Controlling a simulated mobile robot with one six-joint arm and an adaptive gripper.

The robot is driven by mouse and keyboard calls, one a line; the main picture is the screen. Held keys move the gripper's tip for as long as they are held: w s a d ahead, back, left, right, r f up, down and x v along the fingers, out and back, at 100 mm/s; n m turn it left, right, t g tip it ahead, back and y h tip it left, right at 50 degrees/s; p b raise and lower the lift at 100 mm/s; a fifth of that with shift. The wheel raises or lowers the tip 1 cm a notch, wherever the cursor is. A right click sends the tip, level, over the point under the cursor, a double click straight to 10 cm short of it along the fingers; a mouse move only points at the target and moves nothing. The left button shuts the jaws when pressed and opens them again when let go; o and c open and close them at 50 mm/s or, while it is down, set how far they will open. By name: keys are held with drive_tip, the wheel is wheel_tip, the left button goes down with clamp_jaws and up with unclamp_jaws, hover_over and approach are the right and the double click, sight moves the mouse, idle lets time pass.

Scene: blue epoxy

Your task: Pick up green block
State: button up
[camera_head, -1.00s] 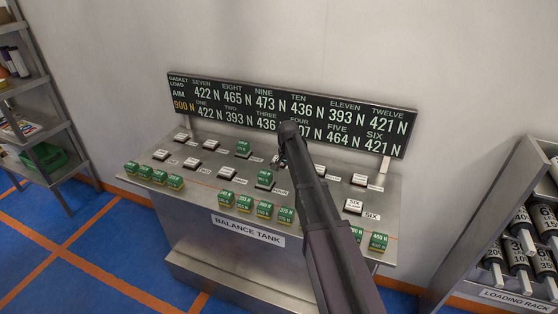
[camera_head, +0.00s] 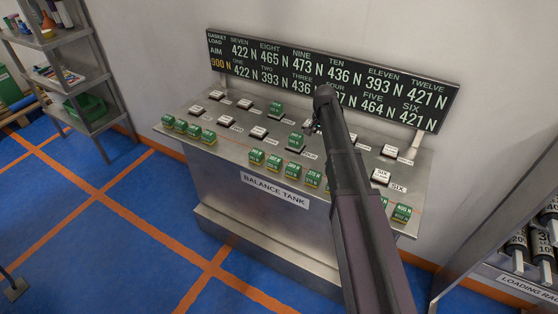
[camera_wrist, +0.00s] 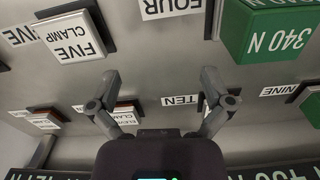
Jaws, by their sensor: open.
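Several green blocks with white force labels sit on the balance tank top (camera_head: 238,147): a group at its left (camera_head: 194,130), a row along its front edge (camera_head: 274,162), and one at the right front corner (camera_head: 401,212). Two more green blocks stand on dark pads, one farther back (camera_head: 276,109) and one nearer the middle (camera_head: 295,142). In the wrist view a green block (camera_wrist: 265,30) marked 340 N is at the upper right, outside the fingers. My gripper (camera_wrist: 161,77) is open with nothing between its fingertips. In the head view my arm hides part of the top.
White clamp blocks stand on dark pads, including FIVE (camera_wrist: 72,37) and SIX (camera_head: 381,176). A black number board (camera_head: 330,75) stands behind the top. A loading rack (camera_head: 510,270) is at the right, a shelf (camera_head: 85,75) at the left. Blue floor (camera_head: 120,240) is clear in front left.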

drive_tip(key=shift+s+r, duration=0.15)
drive_tip(key=shift+s, duration=0.05)
drive_tip(key=shift+s+a+r, duration=0.2)
drive_tip(key=shift+s, duration=0.05)
drive_tip(key=shift+s+a+r+p, duration=0.4)
drive_tip(key=shift+s+a+p, duration=0.05)
drive_tip(key=shift+a+p, duration=0.3)
wheel_tip(320, 180, up, 9)
drive_tip(key=n+p, duration=0.1)
drive_tip(key=p, duration=0.8)
hover_over(274, 158)
drive_tip(key=shift+w+f, duration=0.15)
drive_tip(key=shift+f, duration=0.05)
drive_tip(key=shift+f+b, duration=0.1)
drive_tip(key=shift+b, duration=0.2)
wheel_tip(274, 158, down, 8)
drive_tip(key=b, duration=0.8)
drive_tip(key=shift+f, duration=0.2)
drive_tip(key=shift+f+b, duration=0.1)
drive_tip(key=shift+b, duration=0.25)
